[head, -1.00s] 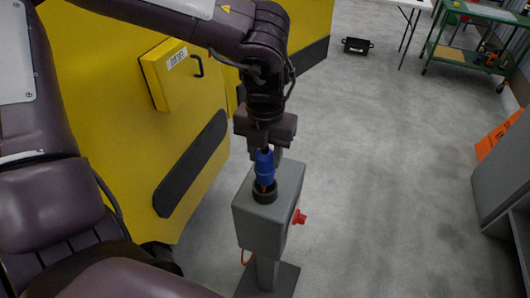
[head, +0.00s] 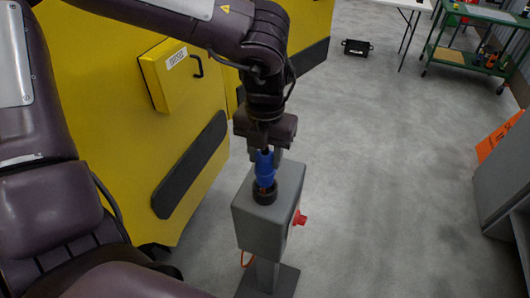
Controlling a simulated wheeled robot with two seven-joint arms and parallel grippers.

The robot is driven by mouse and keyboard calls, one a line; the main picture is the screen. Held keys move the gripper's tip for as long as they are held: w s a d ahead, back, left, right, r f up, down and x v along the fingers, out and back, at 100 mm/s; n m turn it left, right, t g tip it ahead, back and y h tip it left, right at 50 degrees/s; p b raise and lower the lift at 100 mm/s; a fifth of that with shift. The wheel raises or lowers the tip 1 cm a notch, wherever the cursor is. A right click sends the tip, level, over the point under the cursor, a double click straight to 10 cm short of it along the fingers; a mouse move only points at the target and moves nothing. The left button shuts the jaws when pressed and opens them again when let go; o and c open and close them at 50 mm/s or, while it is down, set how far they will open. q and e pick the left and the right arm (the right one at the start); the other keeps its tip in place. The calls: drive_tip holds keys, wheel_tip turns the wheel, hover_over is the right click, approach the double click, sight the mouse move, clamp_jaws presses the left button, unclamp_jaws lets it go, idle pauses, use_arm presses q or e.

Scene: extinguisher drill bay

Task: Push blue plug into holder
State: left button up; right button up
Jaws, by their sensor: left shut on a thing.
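The blue plug (head: 264,168) is upright above the grey box on the post. My left gripper (head: 265,150) is shut on the upper part of the plug, coming from above. The holder is a dark round socket (head: 264,195) on top of the grey box (head: 262,226). The plug's lower end is at the socket's mouth; how deep it sits cannot be told from here. My right gripper is not in view.
A red knob (head: 299,218) sticks out of the box's right side. A yellow machine (head: 110,130) with a small yellow box (head: 170,75) stands close on the left. A grey cabinet (head: 505,185), orange sign (head: 498,135) and green cart (head: 470,55) are at the right. The floor between is clear.

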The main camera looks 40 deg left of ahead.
sight(265, 170)
use_arm(q)
drive_tip(key=shift+f+b, duration=0.55)
drive_tip(key=shift+f, duration=0.05)
drive_tip(key=shift+f+b, duration=1.75)
drive_tip(key=shift+f, duration=0.1)
drive_tip(key=o, duration=1.2)
drive_tip(key=shift+c, duration=0.2)
wheel_tip(265, 170, up, 8)
drive_tip(key=shift+f+b, duration=0.1)
drive_tip(key=shift+b, duration=0.2)
